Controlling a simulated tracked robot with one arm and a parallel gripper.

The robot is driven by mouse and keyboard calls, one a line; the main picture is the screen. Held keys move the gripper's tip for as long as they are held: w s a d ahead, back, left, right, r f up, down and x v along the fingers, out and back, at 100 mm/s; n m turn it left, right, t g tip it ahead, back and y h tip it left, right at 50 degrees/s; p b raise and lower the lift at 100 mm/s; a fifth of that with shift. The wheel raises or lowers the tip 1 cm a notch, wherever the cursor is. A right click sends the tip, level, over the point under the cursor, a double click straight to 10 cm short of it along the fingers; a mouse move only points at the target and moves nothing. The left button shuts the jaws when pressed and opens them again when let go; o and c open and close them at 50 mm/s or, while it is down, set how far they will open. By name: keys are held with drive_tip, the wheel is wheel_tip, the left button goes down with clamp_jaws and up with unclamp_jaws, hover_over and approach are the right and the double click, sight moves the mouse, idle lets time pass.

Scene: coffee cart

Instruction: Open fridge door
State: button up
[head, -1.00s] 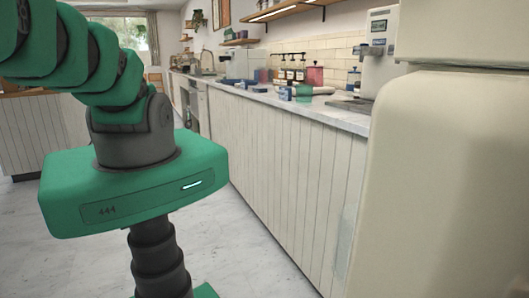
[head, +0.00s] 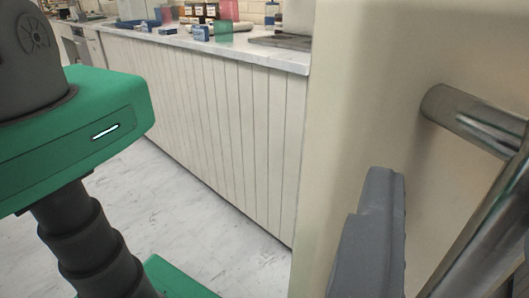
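The cream fridge door (head: 385,70) fills the right side of the head view. A metal bar handle (head: 487,225) stands out from it on a round post, at the right edge, and runs out of frame. One grey finger of my gripper (head: 375,230) shows at the lower middle right, in front of the door and left of the handle bar. A gap shows between this finger and the bar. The other finger is not visible, so I cannot tell how wide the gripper is. The door's outer edge shows no opening.
A white panelled counter (head: 200,110) with a marble top runs left of the fridge. Bottles (head: 205,10), a blue box (head: 200,32) and a dark tray (head: 282,42) are on it.

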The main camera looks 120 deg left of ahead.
drive_tip(key=shift+s+a+r, duration=0.1)
drive_tip(key=shift+s, duration=1.3)
